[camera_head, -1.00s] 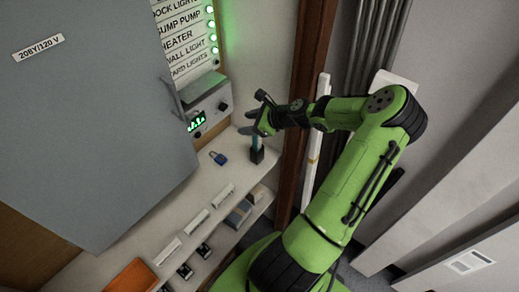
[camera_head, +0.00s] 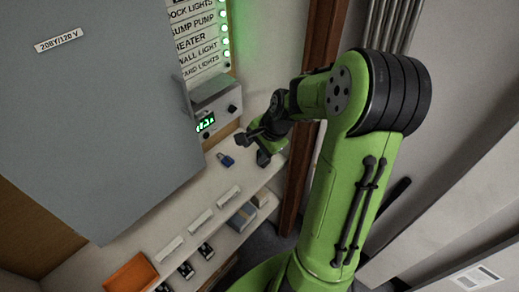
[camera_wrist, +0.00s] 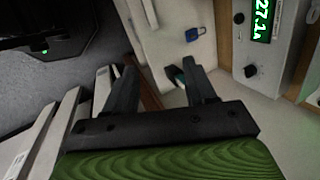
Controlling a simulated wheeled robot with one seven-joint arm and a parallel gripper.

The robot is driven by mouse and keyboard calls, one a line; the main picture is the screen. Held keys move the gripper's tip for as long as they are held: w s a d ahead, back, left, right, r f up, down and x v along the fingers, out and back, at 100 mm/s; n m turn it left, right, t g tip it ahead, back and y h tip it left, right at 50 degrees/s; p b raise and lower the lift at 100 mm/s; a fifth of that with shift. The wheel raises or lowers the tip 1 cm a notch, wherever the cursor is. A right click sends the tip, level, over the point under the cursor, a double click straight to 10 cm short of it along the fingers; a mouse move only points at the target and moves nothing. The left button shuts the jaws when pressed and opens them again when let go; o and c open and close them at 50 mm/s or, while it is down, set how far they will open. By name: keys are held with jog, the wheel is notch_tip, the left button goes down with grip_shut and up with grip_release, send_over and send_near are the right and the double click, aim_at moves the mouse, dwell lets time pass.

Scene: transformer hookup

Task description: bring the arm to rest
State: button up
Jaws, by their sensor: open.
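My green arm (camera_head: 345,190) rises in the right half of the head view, bent at its elbow. My gripper (camera_head: 255,147) hangs over the right end of the upper shelf and is open. In the wrist view its two dark fingers stand wide apart, with my gripper (camera_wrist: 163,75) holding nothing that I can see. A small teal and dark object (camera_wrist: 175,76) shows beyond the fingers near the right one. In the head view that object is hidden, apparently behind my gripper.
A grey meter box (camera_head: 217,107) with a green display stands behind. A large grey cabinet door (camera_head: 105,120) fills the left, and a brown post (camera_head: 318,60) stands behind my arm. An orange item (camera_head: 131,272) lies front left.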

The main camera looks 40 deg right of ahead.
jog(key=s+a+r+n+h, duration=0.1)
jog(key=s+a+r+n, duration=0.5)
jog(key=s+n, duration=0.2)
jog(key=s+a+r+n+t+h, duration=0.1)
jog(key=s+a+r+n, duration=0.6)
jog(key=s, duration=0.3)
jog(key=shift+s+a+r+n, duration=0.15)
jog(key=shift+s+a+n, duration=0.1)
jog(key=shift+n, duration=0.45)
jog(key=shift+d, duration=0.1)
